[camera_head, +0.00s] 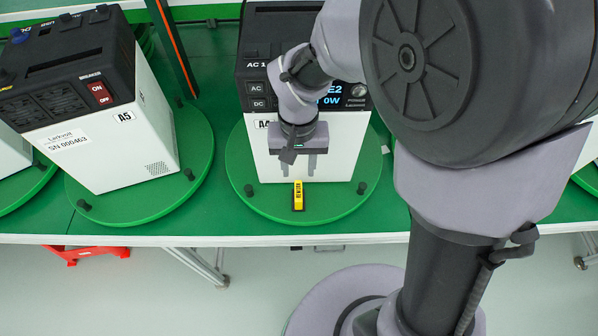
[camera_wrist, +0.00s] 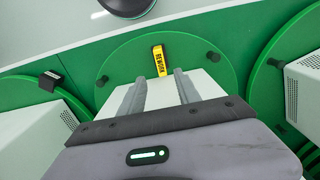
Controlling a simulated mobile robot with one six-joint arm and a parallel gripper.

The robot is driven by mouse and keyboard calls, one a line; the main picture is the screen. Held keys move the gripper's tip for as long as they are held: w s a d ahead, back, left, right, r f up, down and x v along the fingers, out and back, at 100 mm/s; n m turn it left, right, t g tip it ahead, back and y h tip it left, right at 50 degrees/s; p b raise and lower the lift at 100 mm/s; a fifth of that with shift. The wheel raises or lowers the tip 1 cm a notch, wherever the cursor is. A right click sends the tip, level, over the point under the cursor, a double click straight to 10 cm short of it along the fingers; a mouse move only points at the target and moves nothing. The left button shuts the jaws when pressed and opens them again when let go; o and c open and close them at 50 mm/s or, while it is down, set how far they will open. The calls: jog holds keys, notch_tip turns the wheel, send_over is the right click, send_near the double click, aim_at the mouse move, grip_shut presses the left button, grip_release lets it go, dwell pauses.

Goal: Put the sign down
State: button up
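The sign (camera_head: 298,195) is a small yellow plate with dark lettering and a dark end. It is at the front of the middle green turntable (camera_head: 246,188), before the white unit marked A4 (camera_head: 340,165). It also shows in the wrist view (camera_wrist: 159,60), just beyond my fingertips and roughly in line with the gap between them. My gripper (camera_head: 298,172) points down in front of the unit, its two grey fingers apart with nothing between them. It also shows in the wrist view (camera_wrist: 160,76). I cannot tell whether the sign stands or lies flat.
A unit marked A5 (camera_head: 152,145) stands on the left turntable (camera_head: 95,207). Black pegs (camera_head: 362,187) stick up around the turntable rims. A dark orange-edged post (camera_head: 172,48) rises between the units. My arm covers much of the right side. A red stand (camera_head: 88,252) is below the table.

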jog(key=s+d+r+m+t+y, duration=0.1)
jog(key=s+d+r+m+t, duration=0.1)
jog(key=s+r, duration=0.4)
jog(key=s+d+r+m+t+y, duration=0.1)
jog(key=s+d+r+m+t, duration=0.1)
jog(key=s+d+r, duration=0.4)
notch_tip(320, 180, up, 5)
jog(key=shift+s+f+t, duration=0.1)
jog(key=shift+s+t, duration=0.05)
jog(key=shift+t, duration=0.75)
jog(key=shift+f, duration=0.1)
dwell(0.5)
